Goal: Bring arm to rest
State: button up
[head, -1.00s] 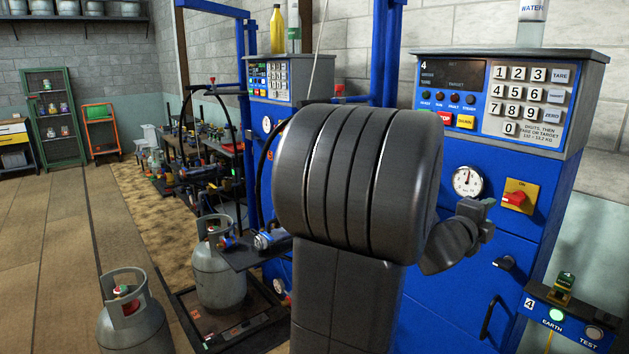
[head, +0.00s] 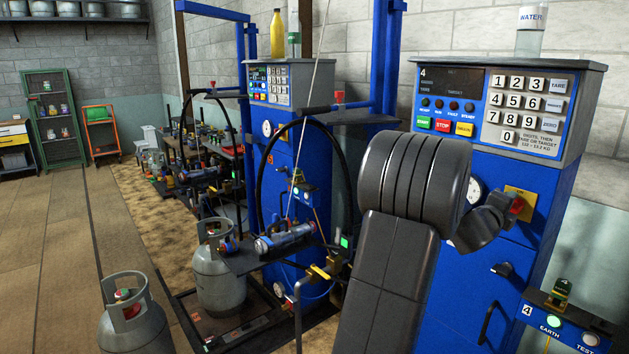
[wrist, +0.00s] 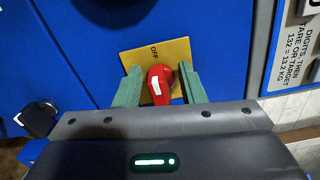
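My gripper (wrist: 162,72) shows in the wrist view with its two green fingers apart. A red knob (wrist: 158,88) shows between them, in front of a yellow plate marked OFF (wrist: 153,51). I cannot tell whether either finger touches the knob. In the head view my arm's large dark links cover part of the blue cabinet (head: 440,320), and my wrist end is beside the yellow plate (head: 522,197) and the red knob (head: 517,206). The fingers are hidden there.
The cabinet carries a keypad panel (head: 520,108), a partly hidden gauge and a black handle (head: 487,322). An earth-test box (head: 560,320) stands at the lower right. A grey cylinder (head: 218,275) stands on a scale; another (head: 135,315) stands on the floor. Open floor lies at left.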

jog(key=m, duration=0.6)
jog(key=shift+s+d+r+m+b, duration=0.1)
jog(key=shift+s+r+m+b, duration=0.05)
jog(key=shift+r+m+b, duration=0.25)
jog(key=shift+f, duration=0.1)
